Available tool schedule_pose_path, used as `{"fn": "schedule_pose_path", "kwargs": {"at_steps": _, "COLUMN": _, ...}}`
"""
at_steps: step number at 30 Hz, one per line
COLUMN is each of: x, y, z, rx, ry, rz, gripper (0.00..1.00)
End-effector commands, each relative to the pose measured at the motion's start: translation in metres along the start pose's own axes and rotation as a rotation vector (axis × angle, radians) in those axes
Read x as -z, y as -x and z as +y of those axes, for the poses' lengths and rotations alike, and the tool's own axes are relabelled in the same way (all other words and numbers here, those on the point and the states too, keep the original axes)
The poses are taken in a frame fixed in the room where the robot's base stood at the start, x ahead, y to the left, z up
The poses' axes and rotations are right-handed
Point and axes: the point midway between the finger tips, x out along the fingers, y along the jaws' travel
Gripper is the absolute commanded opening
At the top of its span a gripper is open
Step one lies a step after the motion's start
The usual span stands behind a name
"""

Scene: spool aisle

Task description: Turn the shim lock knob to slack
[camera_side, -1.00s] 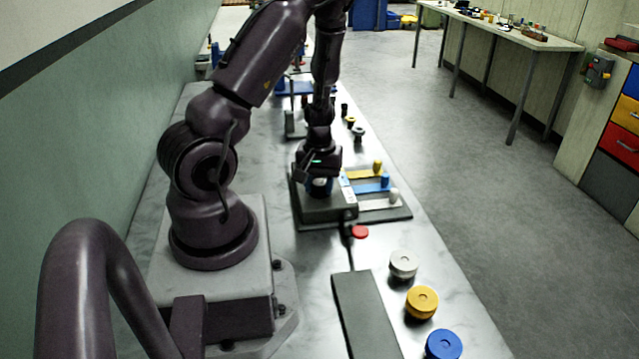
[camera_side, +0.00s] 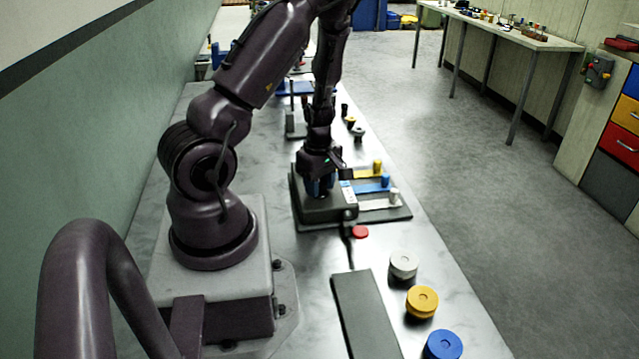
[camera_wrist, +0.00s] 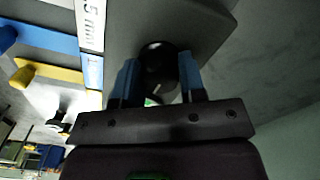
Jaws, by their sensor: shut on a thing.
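The shim lock knob (camera_wrist: 157,58) is dark and round and stands on a dark grey block (camera_side: 325,211). In the wrist view it lies between the two blue fingers of my gripper (camera_wrist: 159,78), which are shut on it. In the side view my gripper (camera_side: 319,186) is down on top of the block and hides the knob. A white label strip (camera_wrist: 92,28) with "5 mm" readable runs along the block's edge. I cannot read any mark for slack.
Yellow, blue (camera_side: 372,186) and white flat pieces with upright pegs lie beside the block. A red button (camera_side: 360,231) sits in front. White, yellow (camera_side: 422,300) and blue round pieces stand along the table's right edge, near a grey bar (camera_side: 366,315).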

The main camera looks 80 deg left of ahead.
Motion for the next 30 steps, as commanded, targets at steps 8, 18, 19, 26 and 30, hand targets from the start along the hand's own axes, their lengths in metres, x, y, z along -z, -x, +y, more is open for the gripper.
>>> {"fn": "schedule_pose_path", "kwargs": {"at_steps": 8, "x": -0.0002, "y": 0.0007, "z": 0.0, "rx": 0.0, "ry": 0.158, "rz": -0.002, "gripper": 0.14}}
{"fn": "schedule_pose_path", "kwargs": {"at_steps": 18, "x": -0.0002, "y": 0.0007, "z": 0.0, "rx": 0.0, "ry": 0.232, "rz": -0.002, "gripper": 0.14}}
{"fn": "schedule_pose_path", "kwargs": {"at_steps": 19, "x": -0.0002, "y": 0.0007, "z": 0.0, "rx": 0.0, "ry": 0.234, "rz": -0.002, "gripper": 0.14}}
{"fn": "schedule_pose_path", "kwargs": {"at_steps": 26, "x": -0.0002, "y": 0.0007, "z": 0.0, "rx": -0.001, "ry": 0.237, "rz": -0.002, "gripper": 0.14}}
{"fn": "schedule_pose_path", "kwargs": {"at_steps": 30, "x": -0.0002, "y": 0.0006, "z": 0.0, "rx": -0.001, "ry": 0.237, "rz": -0.002, "gripper": 0.4}}
